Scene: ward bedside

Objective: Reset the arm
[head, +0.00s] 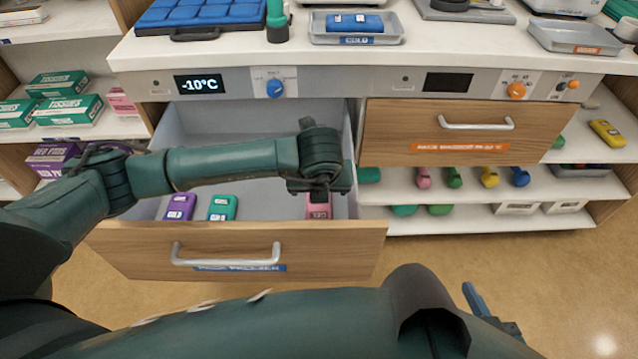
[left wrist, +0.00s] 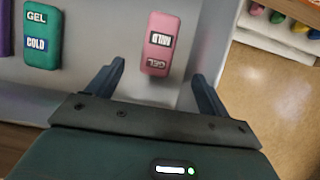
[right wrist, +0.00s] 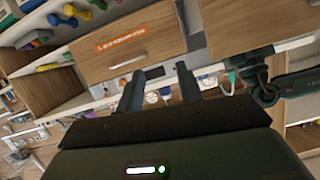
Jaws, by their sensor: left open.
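My left gripper (head: 318,188) hangs over the open drawer (head: 230,250), close above a pink gel pack (head: 318,207). In the left wrist view the left gripper (left wrist: 157,88) is open and empty, and the pink pack (left wrist: 160,43) lies ahead between the lines of its fingers. A purple pack (head: 180,207) and a green pack (head: 222,208) lie to the left in the drawer. My right gripper (head: 490,312) is low at the front right, away from the furniture. In the right wrist view the right gripper (right wrist: 160,88) has its fingers apart with nothing between them.
A closed wooden drawer (head: 440,132) is right of the open one. The worktop above holds a grey tray (head: 356,38) with a blue pack (head: 354,22), and an empty tray (head: 575,38). Shelves with boxes (head: 58,85) flank the left. The floor at right is clear.

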